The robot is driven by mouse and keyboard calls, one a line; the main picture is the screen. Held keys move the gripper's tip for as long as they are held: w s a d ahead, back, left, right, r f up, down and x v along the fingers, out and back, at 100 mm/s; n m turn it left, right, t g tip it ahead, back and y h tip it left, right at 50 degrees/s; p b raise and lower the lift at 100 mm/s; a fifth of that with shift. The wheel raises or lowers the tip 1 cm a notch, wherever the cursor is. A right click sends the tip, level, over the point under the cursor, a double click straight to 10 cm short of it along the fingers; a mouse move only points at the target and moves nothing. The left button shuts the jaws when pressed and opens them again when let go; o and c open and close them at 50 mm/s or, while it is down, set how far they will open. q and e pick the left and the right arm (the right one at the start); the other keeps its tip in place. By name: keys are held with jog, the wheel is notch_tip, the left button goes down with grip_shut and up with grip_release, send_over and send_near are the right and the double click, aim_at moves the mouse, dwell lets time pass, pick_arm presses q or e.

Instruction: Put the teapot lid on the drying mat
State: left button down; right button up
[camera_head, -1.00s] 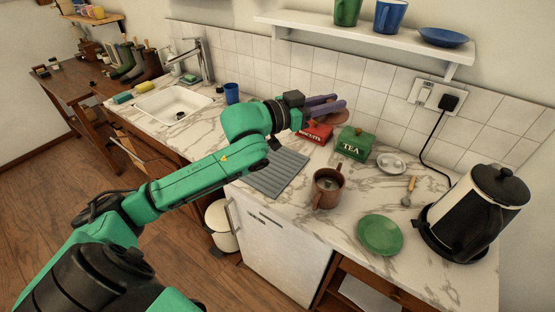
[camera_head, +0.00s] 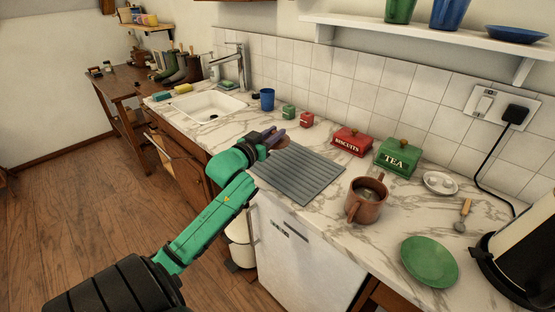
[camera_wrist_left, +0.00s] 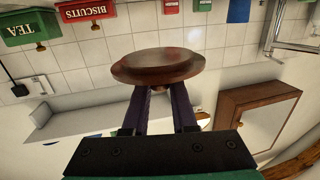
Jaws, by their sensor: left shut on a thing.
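The teapot lid is a round brown disc (camera_head: 284,141), held by my left gripper (camera_head: 274,138). In the left wrist view the lid (camera_wrist_left: 158,65) sits between the purple fingertips (camera_wrist_left: 160,95), which are shut on it. The drying mat (camera_head: 300,176) is a grey ribbed rectangle on the marble counter. In the head view the gripper and lid appear at the mat's far left corner, raised above the counter; the exact height is hard to tell. The brown teapot (camera_head: 366,203) stands lidless to the right of the mat. My right gripper is not in view.
Behind the mat stand a red biscuits tin (camera_head: 352,141) and a green tea tin (camera_head: 398,157). A green plate (camera_head: 429,261), a kettle (camera_head: 525,255) and a spoon are at the right. The sink (camera_head: 207,106) and a blue cup (camera_head: 267,99) are at the left. The mat is bare.

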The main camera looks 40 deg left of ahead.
aim_at(275, 166)
pick_arm(q)
notch_tip(275, 166, down, 9)
jog(key=shift+r, duration=0.2)
jog(key=shift+f, duration=0.1)
jog(key=c, duration=0.7)
grip_release()
jog(key=shift+r, duration=0.2)
jog(key=s+d, duration=0.1)
jog(key=s, duration=1.1)
jog(key=shift+d+r+b, duration=0.25)
jog(key=shift+d+b, duration=0.05)
jog(key=shift+d, duration=0.05)
